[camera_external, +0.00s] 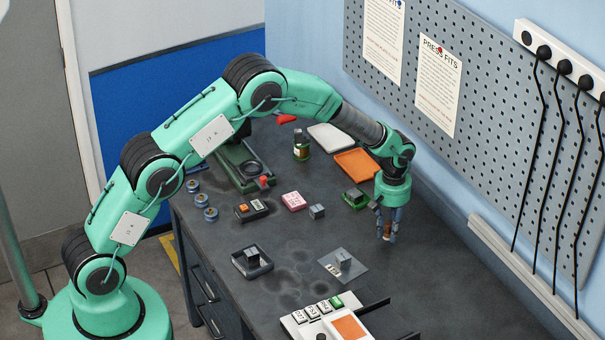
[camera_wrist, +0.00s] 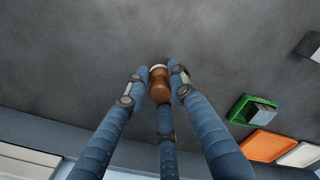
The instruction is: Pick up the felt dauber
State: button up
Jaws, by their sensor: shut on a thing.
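The felt dauber (camera_wrist: 159,86) has a brown body with a pale end, and it shows between my gripper's fingertips (camera_wrist: 158,82) in the wrist view. Blue-grey fingers close around it from both sides, with a third finger behind. In the external view my gripper (camera_external: 388,232) points down at the right part of the dark bench. A small brown and pale part of the dauber (camera_external: 388,238) shows at its fingertips, low over the bench top. Whether the dauber touches the bench I cannot tell.
A green box (camera_external: 356,198) stands just left of my gripper. Orange (camera_external: 357,163) and white (camera_external: 331,137) trays lie behind it. The pegboard wall (camera_external: 480,110) rises at right.

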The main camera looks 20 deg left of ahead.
aim_at(389, 224)
notch_tip(389, 224, up, 8)
dwell(0.4)
dwell(0.5)
